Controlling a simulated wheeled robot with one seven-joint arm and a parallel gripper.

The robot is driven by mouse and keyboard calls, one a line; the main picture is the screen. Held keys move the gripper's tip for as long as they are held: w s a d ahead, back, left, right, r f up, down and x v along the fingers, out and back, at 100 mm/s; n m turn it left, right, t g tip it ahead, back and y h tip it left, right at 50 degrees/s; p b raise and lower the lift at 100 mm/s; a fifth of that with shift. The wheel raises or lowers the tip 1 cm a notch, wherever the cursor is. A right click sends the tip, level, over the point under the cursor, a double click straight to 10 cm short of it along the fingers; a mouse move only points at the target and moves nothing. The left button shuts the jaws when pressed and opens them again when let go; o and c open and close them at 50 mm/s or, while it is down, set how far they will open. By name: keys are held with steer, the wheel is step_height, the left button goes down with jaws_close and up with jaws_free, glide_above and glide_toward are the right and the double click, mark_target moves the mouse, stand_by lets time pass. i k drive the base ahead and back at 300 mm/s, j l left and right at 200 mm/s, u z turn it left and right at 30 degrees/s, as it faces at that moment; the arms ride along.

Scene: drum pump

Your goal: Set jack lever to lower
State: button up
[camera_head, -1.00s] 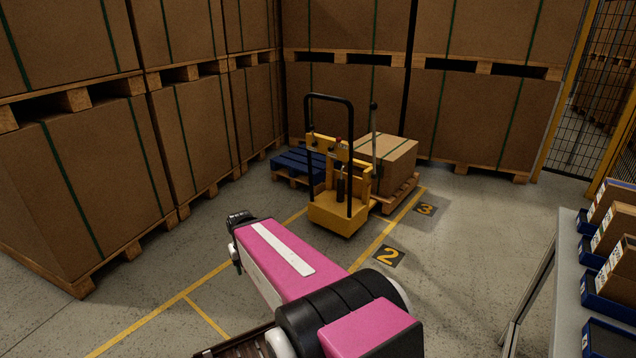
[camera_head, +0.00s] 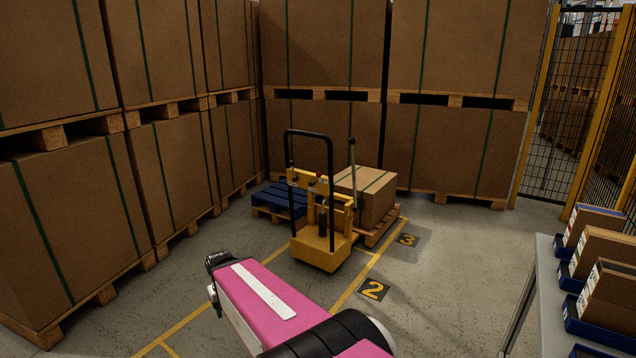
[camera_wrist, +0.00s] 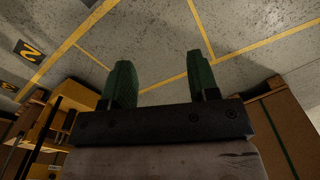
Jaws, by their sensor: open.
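A yellow jack (camera_head: 319,250) with a black hoop handle stands upright on the floor in the middle of the head view. A tall thin grey lever (camera_head: 352,167) with a dark knob rises at its right side. Small red and dark parts on its upper frame are too small to tell apart. A yellow part, seemingly of the jack (camera_wrist: 68,97), shows at the lower left of the wrist view. My gripper (camera_wrist: 160,82) is open and empty, its two green fingers apart over bare floor. In the head view my pink arm is in front of the jack, apart from the lever.
A blue pallet (camera_head: 282,201) lies behind the jack at left, and a boxed pallet (camera_head: 384,228) beside it at right. Stacked cartons on pallets line the left and back. A bench with blue bins (camera_head: 594,324) stands at right. The floor around marking 2 (camera_head: 373,290) is clear.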

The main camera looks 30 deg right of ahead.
mark_target(319, 174)
steer(key=i+l, duration=0.85)
steer(key=l, duration=0.15)
